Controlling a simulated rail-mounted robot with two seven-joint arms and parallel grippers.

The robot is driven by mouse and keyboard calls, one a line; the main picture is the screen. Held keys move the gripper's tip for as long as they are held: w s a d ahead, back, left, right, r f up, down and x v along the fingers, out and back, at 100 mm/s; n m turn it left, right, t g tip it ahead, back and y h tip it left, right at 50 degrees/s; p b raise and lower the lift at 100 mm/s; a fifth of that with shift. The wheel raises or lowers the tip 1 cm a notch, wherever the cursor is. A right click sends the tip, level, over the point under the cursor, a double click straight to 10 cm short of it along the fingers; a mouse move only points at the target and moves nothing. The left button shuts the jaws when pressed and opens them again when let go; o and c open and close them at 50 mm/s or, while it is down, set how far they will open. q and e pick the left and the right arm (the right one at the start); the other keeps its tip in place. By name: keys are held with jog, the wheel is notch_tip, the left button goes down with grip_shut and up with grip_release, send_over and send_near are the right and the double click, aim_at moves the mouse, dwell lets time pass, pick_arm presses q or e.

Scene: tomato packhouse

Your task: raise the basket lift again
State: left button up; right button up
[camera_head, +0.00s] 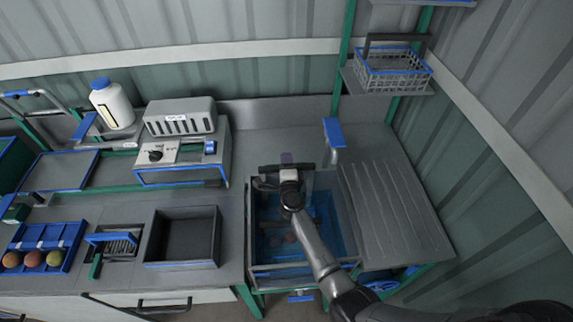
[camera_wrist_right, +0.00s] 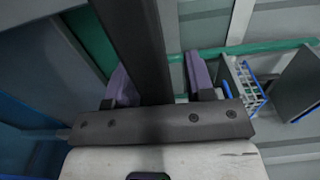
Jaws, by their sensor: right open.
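The wash tank (camera_head: 252,240) has clear walls and blue water. I cannot make out the basket lift clearly. My right gripper (camera_head: 287,160) is over the tank's back edge, with its jaws open. In the right wrist view, a dark straight bar (camera_wrist_right: 140,40) runs between the two purple fingers of the gripper (camera_wrist_right: 158,75), with a gap to the right finger. I cannot tell whether this bar belongs to the lift. My left gripper is out of view.
A blue-topped post (camera_head: 333,133) stands behind the tank, close to my right gripper. A ribbed drainboard (camera_head: 400,215) lies right of the tank. A wire basket (camera_head: 393,70) sits on a shelf at the back right. A dark empty tray (camera_head: 183,238) is to the left.

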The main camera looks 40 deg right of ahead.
jog(key=shift+c, duration=0.5)
grip_shut()
notch_tip(320, 180, up, 19)
jog(key=p, duration=2)
jog(key=shift+w+r, duration=0.1)
jog(key=shift+r, duration=0.1)
jog(key=shift+o, duration=0.2)
grip_release()
jog(key=shift+f, duration=0.1)
jog(key=shift+o, duration=0.3)
jog(key=shift+f, duration=0.15)
